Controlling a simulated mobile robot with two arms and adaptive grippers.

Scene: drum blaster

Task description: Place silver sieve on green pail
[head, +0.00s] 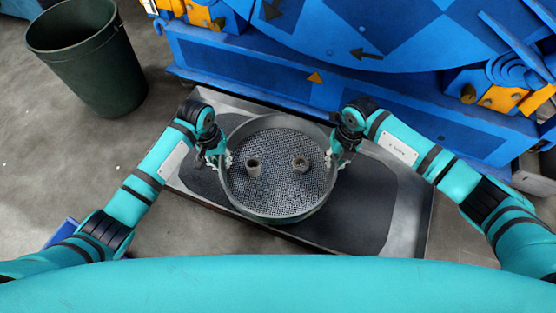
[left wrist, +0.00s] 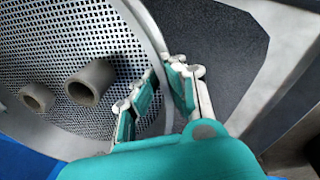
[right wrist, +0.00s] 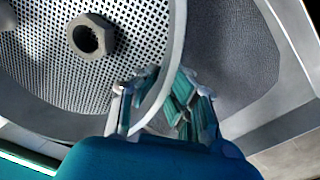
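The silver sieve (head: 284,205), a round pan with a mesh floor, is at the middle of the head view over a tray of dark grit. I cannot tell whether it rests on the grit. My left gripper (head: 226,160) is shut on its left rim; the left wrist view shows the rim between the fingers (left wrist: 162,85). My right gripper (head: 332,158) is shut on its right rim, which also runs between the fingers in the right wrist view (right wrist: 165,92). The dark green pail (head: 95,72) stands at the upper left, open-topped and apart from both grippers.
Two short metal pieces, a tube (head: 253,168) and a nut-like ring (head: 300,163), lie in the sieve. The metal tray (head: 408,225) surrounds the grit. A large blue machine (head: 220,55) stands behind it. Bare floor (head: 155,110) lies between pail and tray.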

